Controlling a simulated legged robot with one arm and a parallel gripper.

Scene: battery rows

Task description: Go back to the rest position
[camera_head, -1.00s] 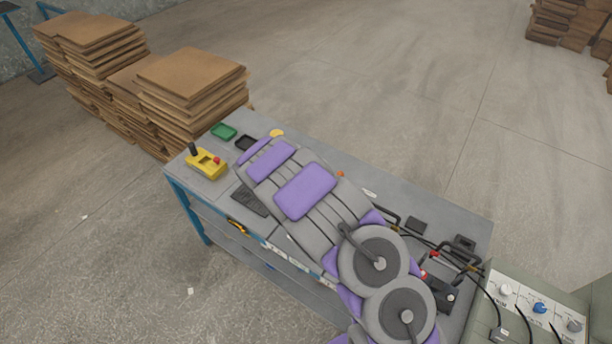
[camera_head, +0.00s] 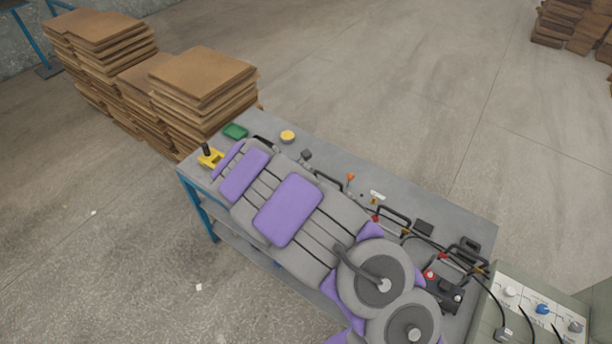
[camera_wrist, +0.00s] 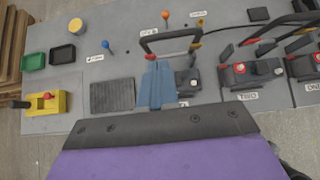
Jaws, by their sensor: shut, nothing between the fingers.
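My gripper (camera_wrist: 157,84) shows in the wrist view as blue fingers closed together, with nothing between them. It appears over the workbench (camera_wrist: 50,125), near a dark ribbed pad (camera_wrist: 112,95) and a black handle with red and yellow ends (camera_wrist: 170,38). I cannot tell its height above the bench. In the head view my grey and purple arm lies across the bench (camera_head: 455,215) and hides its front middle part. The gripper itself is not visible there.
A yellow control box (camera_wrist: 47,102), green tray (camera_wrist: 33,60), black tray (camera_wrist: 62,54) and yellow disc (camera_wrist: 75,26) occupy one end of the bench. Several wired batteries (camera_wrist: 250,72) stand right. Stacked cardboard (camera_head: 200,85) stands behind; a grey console (camera_head: 525,305) is at lower right. Open floor lies beyond.

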